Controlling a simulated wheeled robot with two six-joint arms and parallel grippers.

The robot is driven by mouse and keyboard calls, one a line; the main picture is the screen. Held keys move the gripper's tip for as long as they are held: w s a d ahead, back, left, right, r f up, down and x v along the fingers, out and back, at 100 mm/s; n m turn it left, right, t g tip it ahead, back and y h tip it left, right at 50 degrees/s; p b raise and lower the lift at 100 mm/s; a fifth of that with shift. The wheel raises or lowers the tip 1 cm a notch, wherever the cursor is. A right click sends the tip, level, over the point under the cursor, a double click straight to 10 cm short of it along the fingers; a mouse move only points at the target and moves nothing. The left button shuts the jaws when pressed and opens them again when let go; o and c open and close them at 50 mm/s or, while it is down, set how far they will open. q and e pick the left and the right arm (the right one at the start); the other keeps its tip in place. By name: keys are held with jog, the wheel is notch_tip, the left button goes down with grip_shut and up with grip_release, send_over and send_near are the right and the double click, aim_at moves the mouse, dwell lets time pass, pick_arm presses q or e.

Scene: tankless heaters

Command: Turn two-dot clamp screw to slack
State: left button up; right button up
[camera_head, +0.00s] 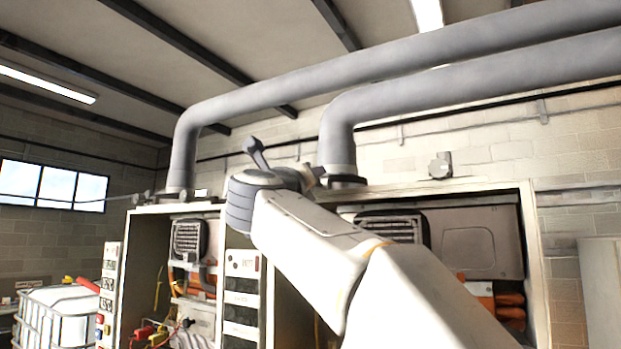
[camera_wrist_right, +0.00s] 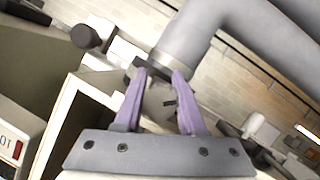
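My right gripper (camera_wrist_right: 160,74) has two purple fingers, which stand apart at the foot of a thick grey flue pipe (camera_wrist_right: 215,35). A pale collar (camera_wrist_right: 176,67) rings the pipe just beyond the fingertips. Between the fingers is a grey rounded part with a small dark piece (camera_wrist_right: 169,103); I cannot tell if the fingers touch it. In the head view my right arm reaches to the right-hand pipe (camera_head: 337,135), and its wrist hides most of the gripper. The dark clamp band (camera_head: 346,181) shows beside it. No dot marks on a clamp screw are readable. My left gripper is out of view.
A second flue pipe (camera_head: 183,150) rises from the left heater cabinet (camera_head: 150,250). The open right cabinet (camera_head: 535,265) stands behind my arm. A small grey fitting (camera_head: 440,166) is above it. A caged white tank (camera_head: 60,315) is at far left.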

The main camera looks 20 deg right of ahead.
jog(key=o, duration=0.3)
jog(key=shift+o, duration=0.2)
